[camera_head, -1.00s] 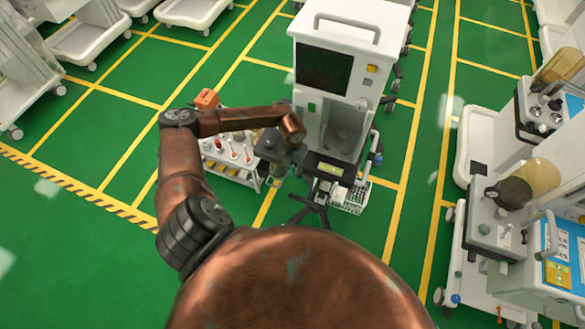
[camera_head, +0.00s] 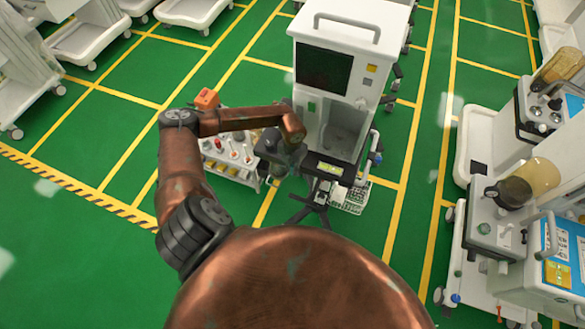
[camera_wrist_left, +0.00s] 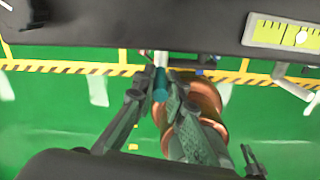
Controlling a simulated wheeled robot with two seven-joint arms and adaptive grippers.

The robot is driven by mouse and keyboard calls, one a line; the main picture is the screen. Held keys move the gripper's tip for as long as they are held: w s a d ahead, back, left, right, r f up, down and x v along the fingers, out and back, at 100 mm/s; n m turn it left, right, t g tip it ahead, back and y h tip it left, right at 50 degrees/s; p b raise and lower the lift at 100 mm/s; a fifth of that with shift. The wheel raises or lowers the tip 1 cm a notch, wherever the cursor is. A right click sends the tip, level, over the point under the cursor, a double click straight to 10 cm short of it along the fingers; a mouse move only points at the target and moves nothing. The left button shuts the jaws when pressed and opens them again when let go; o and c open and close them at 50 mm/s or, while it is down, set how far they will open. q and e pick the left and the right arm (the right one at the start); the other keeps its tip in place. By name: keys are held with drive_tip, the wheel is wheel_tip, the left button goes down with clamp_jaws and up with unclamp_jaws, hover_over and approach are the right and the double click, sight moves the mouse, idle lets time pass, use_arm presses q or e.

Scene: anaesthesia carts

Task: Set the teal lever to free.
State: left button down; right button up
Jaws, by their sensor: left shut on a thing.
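The teal lever (camera_wrist_left: 160,85) shows in the left wrist view as a short teal piece hanging below the front edge of a dark panel. My left gripper (camera_wrist_left: 156,88) is shut on it, with one finger on each side. In the head view my left gripper (camera_head: 279,168) is at the lower left front of the white anaesthesia cart (camera_head: 345,95), and the lever is hidden there by the wrist. I cannot read the lever's setting. My right gripper is in neither view.
A small trolley with bottles (camera_head: 232,158) stands just left of my left gripper. A wire basket (camera_head: 351,195) hangs at the cart's lower right. More equipment carts (camera_head: 500,225) stand on the right. Green floor is open at the left.

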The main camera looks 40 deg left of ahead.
use_arm(q)
drive_tip(key=shift+w+d+y, duration=0.15)
drive_tip(key=shift+d+y, duration=0.15)
drive_tip(key=shift+y, duration=0.1)
drive_tip(key=shift+d+g+y+b, duration=0.1)
drive_tip(key=shift+g+y+b, duration=0.2)
drive_tip(key=shift+y, duration=0.3)
drive_tip(key=c, duration=2)
unclamp_jaws()
drive_tip(key=shift+o, duration=0.2)
